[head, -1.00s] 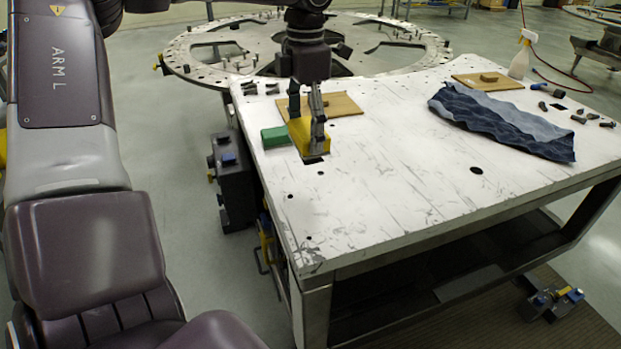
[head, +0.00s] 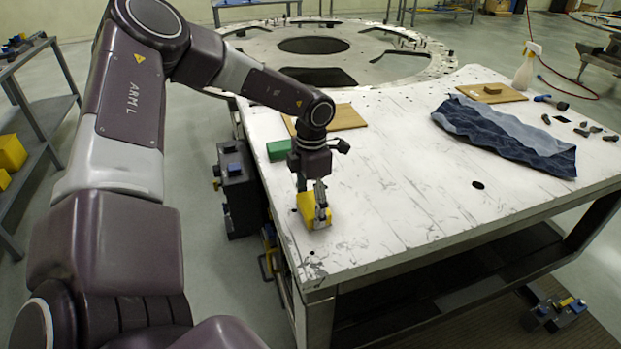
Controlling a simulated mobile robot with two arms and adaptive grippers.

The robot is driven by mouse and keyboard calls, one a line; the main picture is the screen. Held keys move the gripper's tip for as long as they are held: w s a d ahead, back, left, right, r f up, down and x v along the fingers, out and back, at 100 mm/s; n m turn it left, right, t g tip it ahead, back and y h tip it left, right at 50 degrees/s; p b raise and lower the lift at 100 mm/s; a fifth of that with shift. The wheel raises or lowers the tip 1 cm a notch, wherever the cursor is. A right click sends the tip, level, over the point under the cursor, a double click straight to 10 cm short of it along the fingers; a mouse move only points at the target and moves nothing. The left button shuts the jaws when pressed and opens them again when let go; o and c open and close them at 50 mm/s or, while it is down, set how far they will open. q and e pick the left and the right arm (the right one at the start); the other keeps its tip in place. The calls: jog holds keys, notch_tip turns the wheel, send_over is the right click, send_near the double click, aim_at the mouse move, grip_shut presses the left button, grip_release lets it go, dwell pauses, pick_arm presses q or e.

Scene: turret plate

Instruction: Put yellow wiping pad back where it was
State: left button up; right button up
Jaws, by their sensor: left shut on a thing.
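The yellow wiping pad (head: 308,208) is a small yellow block at the left side of the white table (head: 400,210), near its front left part. My left gripper (head: 313,205) points down over it and is shut on it, with a finger on the pad's near face. The pad is at or just above the table top; I cannot tell if it touches. A green block (head: 279,150) lies behind the pad at the table's left edge. My right gripper is not in view.
A wooden board (head: 345,118) lies behind my gripper. A blue cloth (head: 505,135), a second board (head: 491,93), a spray bottle (head: 527,66) and several small tools are at the right. The table's middle is clear. A round turret plate (head: 330,45) stands behind.

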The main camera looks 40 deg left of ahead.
aim_at(311, 204)
pick_arm(q)
jog(key=o, duration=1.5)
jog(key=shift+o, duration=0.2)
jog(key=shift+r, duration=0.25)
notch_tip(311, 204, up, 12)
jog(key=b, duration=0.3)
jog(key=shift+f, duration=0.15)
